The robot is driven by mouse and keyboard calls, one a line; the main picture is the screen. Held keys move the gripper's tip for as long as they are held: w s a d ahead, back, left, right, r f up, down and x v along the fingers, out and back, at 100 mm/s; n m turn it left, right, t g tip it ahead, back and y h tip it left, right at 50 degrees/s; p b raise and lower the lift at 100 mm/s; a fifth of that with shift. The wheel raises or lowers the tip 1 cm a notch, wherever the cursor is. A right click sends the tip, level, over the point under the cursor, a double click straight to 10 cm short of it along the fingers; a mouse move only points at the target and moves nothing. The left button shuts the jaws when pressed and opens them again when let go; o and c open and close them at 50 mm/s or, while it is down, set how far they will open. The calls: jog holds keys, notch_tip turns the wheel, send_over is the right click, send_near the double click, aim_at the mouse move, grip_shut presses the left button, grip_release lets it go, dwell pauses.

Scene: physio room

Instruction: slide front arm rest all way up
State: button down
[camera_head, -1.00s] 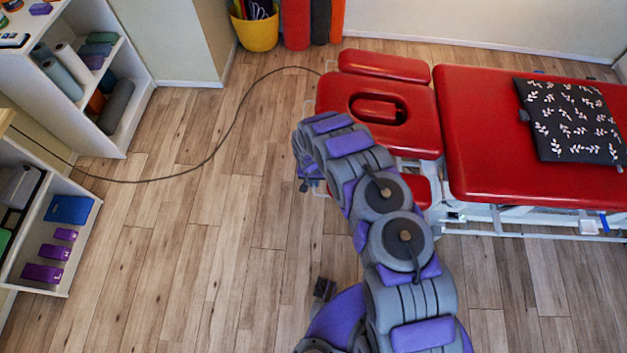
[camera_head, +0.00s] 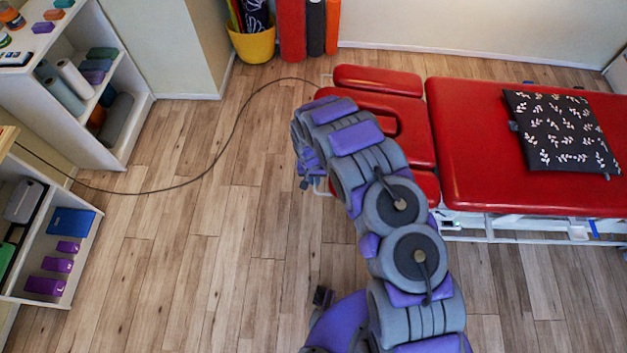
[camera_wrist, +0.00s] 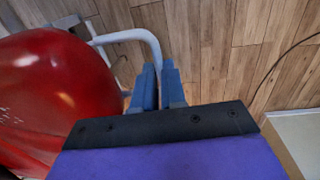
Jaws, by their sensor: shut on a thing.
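The red treatment table has a near-side arm rest (camera_head: 427,186), mostly hidden behind my arm. The red head section (camera_head: 417,142) lies just beyond it. My gripper (camera_head: 310,182) is at the left end of the table, low beside a pale metal tube (camera_head: 324,191). In the wrist view, my gripper's blue fingers (camera_wrist: 158,88) are closed on the bent pale tube (camera_wrist: 135,37), which runs down between them. A large glossy red pad (camera_wrist: 55,95) fills the left of that view; I cannot tell which pad it is.
The far arm rest (camera_head: 378,80) lies along the table's far side. A dark leaf-patterned cushion (camera_head: 562,132) lies on the main pad (camera_head: 470,130). A cable (camera_head: 215,150) crosses the floor. Shelves stand at left. The wood floor (camera_head: 200,260) left of my arm is clear.

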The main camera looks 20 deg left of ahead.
jog(key=shift+w+a+r, duration=0.15)
jog(key=shift+r, duration=0.1)
jog(key=c, duration=1.4)
grip_release()
jog(key=shift+r, duration=0.1)
jog(key=shift+o, duration=1)
notch_tip(320, 180, up, 17)
jog(key=a+p, duration=0.1)
jog(key=p, duration=0.1)
jog(key=shift+s, duration=0.25)
